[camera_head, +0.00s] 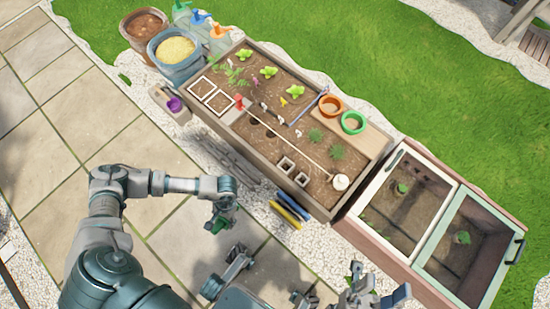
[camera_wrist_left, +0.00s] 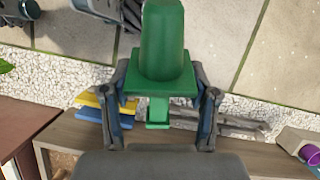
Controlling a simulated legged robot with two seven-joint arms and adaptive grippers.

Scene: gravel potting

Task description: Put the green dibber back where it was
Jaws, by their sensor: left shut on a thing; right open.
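The green dibber (camera_head: 217,226) is in my left gripper (camera_head: 224,217), held above the paving in front of the planter. In the left wrist view the green dibber (camera_wrist_left: 164,45) has a thick rounded body, a square collar and a narrower part beyond it. The fingers of my left gripper (camera_wrist_left: 161,108) close on it from both sides, near the collar. My right gripper (camera_head: 380,291) is open and empty at the bottom of the head view, well to the right of the dibber.
A long wooden planter (camera_head: 262,167) holds soil, plants, small pots and rings. Blue and yellow tools (camera_head: 289,208) lie by its front side. A small caddy with a purple item (camera_head: 174,103) is at its left end. A cold frame (camera_head: 432,212) stands right. Paving is open at left.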

